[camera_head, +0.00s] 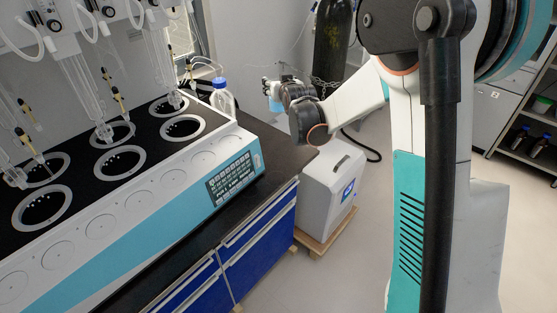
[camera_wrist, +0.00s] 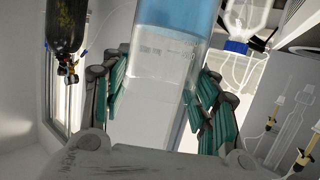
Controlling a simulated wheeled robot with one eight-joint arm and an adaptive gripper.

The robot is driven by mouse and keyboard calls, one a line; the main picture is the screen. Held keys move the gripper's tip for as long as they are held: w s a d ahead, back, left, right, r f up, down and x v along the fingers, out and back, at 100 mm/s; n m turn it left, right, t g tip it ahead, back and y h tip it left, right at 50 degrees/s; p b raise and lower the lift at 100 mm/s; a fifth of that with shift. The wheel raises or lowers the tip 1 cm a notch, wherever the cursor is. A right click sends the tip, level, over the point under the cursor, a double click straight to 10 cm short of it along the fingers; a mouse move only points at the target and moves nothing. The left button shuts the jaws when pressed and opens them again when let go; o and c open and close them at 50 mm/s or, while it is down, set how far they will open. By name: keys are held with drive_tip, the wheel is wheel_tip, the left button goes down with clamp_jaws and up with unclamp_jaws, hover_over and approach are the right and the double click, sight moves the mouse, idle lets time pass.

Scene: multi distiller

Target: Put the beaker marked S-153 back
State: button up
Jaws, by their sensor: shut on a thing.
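A clear beaker (camera_wrist: 165,75) with blue liquid fills the middle of the wrist view, which looks upside down. My gripper (camera_wrist: 155,105) is shut on it, with green pads on both sides. Faint marks show on the glass, but I cannot read S-153. In the head view, my gripper (camera_head: 271,88) is in the air beyond the right end of the distiller. A little of the blue liquid in the beaker (camera_head: 276,106) shows below it; most of the beaker is hidden. The distiller (camera_head: 130,235) has several round openings in its black top.
A blue-capped bottle (camera_head: 222,97) stands at the distiller's back right corner. A dark gas cylinder (camera_head: 332,45) stands behind my gripper. A grey box unit (camera_head: 325,190) is on the floor beside the bench (camera_head: 268,220). Glassware and tubes hang over the distiller's left part.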

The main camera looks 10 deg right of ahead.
wheel_tip(320, 180, down, 20)
drive_tip(key=b, duration=0.7)
drive_tip(key=shift+f, duration=0.1)
drive_tip(key=o, duration=1.6)
